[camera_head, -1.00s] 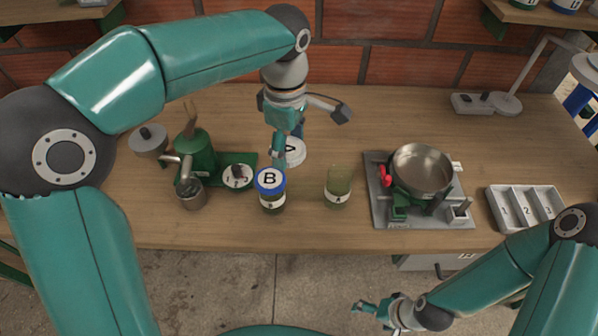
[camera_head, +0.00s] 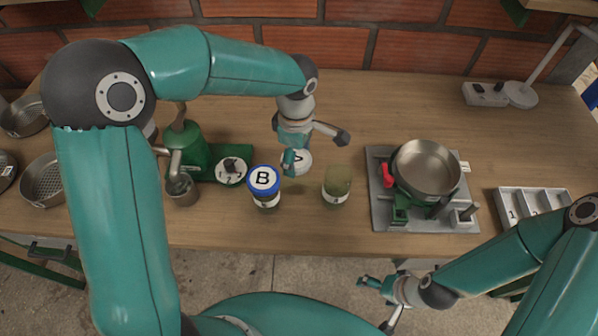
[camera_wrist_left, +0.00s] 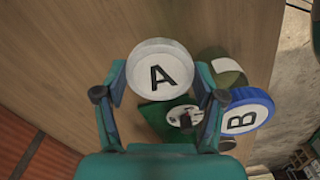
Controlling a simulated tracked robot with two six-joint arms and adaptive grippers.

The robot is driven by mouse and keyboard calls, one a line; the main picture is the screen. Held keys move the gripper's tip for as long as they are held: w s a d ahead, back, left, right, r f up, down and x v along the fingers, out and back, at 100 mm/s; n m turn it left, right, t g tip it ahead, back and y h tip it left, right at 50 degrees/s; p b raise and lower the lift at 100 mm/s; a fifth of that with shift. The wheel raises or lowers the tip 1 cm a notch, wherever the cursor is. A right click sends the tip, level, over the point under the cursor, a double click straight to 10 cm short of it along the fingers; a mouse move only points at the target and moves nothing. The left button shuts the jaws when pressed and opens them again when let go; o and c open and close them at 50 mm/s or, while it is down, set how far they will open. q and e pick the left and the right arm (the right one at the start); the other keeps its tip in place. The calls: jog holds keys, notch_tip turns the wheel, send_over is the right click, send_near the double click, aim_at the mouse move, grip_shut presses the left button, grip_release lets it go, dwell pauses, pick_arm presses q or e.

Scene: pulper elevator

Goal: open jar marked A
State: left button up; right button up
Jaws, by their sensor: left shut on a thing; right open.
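A white lid marked A (camera_head: 304,161) is held by my left gripper (camera_head: 296,155), which is shut on it. In the left wrist view the lid (camera_wrist_left: 160,70) sits face-on between the two fingers (camera_wrist_left: 160,85). The jar marked A (camera_head: 337,186), greenish with a pale label, stands upright on the table without a lid, to the right of the held lid and apart from it. It shows partly behind the lid in the wrist view (camera_wrist_left: 228,70). My right gripper (camera_head: 374,304) is open and empty in front of the table's front edge.
A jar with a blue lid marked B (camera_head: 264,180) stands left of jar A. A green grinder (camera_head: 190,150) is further left, near metal sieves (camera_head: 43,182). A pan (camera_head: 427,168) on a burner and a compartment tray (camera_head: 530,202) are at right. The wood behind jar A is clear.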

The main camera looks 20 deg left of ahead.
aim_at(297, 180)
pick_arm(q)
jog(key=shift+f, duration=3.65)
jog(key=shift+f, duration=0.2)
jog(key=o, duration=1.3)
jog(key=shift+r, duration=0.1)
